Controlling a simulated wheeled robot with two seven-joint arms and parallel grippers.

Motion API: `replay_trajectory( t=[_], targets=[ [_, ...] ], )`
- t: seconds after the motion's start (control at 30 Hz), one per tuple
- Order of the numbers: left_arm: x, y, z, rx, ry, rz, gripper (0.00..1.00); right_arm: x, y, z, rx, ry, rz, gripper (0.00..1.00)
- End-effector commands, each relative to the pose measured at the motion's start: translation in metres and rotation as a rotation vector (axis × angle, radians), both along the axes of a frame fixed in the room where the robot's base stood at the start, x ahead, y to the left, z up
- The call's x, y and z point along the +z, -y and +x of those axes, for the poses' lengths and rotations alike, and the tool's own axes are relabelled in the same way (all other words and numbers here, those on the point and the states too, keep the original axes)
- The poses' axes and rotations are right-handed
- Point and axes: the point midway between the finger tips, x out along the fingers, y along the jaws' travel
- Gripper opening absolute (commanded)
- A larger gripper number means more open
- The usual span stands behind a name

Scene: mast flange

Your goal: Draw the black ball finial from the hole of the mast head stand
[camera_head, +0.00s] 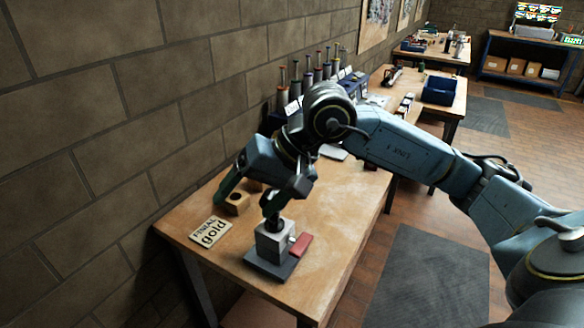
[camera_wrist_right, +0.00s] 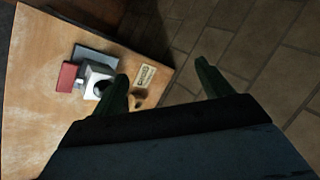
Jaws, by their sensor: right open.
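The mast head stand is a pale grey block (camera_head: 272,243) on a dark base plate (camera_head: 270,266), near the table's front end. The black ball finial (camera_head: 273,222) shows as a dark shape on top of the block, partly hidden by my gripper. In the right wrist view the black finial (camera_wrist_right: 102,89) shows at the block's top (camera_wrist_right: 94,78), beside the left finger. My right gripper (camera_head: 246,208) is open, its fingers wide apart and nothing held between them. The wrist view shows both fingers (camera_wrist_right: 163,72). My left gripper is not in view.
A red piece (camera_head: 301,244) sits at the stand's side. A small wooden block with a hole (camera_head: 236,203) and a lettered plate (camera_head: 210,232) lie to the left. Several upright tools and a blue bin (camera_head: 439,91) stand farther back. A brick wall borders the table's left side.

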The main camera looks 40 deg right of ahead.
Motion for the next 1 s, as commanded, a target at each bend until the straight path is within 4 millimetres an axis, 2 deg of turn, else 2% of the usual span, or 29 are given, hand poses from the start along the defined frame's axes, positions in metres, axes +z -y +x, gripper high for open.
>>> replay_trajectory(
  t=[0.03, 0.1, 0.2, 0.3, 0.47, 0.8, 1.0],
  targets=[
    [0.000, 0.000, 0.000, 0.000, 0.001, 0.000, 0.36, 0.002, 0.025, 0.006, -0.002, 0.035, -0.123, 0.78],
    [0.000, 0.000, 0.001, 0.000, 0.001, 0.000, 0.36, 0.004, 0.053, 0.010, -0.001, 0.060, -0.269, 0.78],
    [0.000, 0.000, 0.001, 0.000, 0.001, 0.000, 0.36, 0.009, 0.081, 0.013, -0.006, 0.074, -0.402, 0.78],
    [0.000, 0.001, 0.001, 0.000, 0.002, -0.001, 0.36, 0.010, 0.094, 0.014, -0.009, 0.074, -0.463, 0.78],
    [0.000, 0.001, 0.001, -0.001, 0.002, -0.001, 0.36, -0.005, 0.094, 0.020, -0.006, 0.070, -0.473, 0.78],
    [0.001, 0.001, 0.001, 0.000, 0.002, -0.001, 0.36, -0.065, 0.087, 0.046, -0.007, 0.068, -0.468, 0.78],
    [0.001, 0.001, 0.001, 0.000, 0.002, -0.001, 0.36, -0.093, 0.084, 0.060, -0.008, 0.071, -0.467, 0.78]
  ],
)
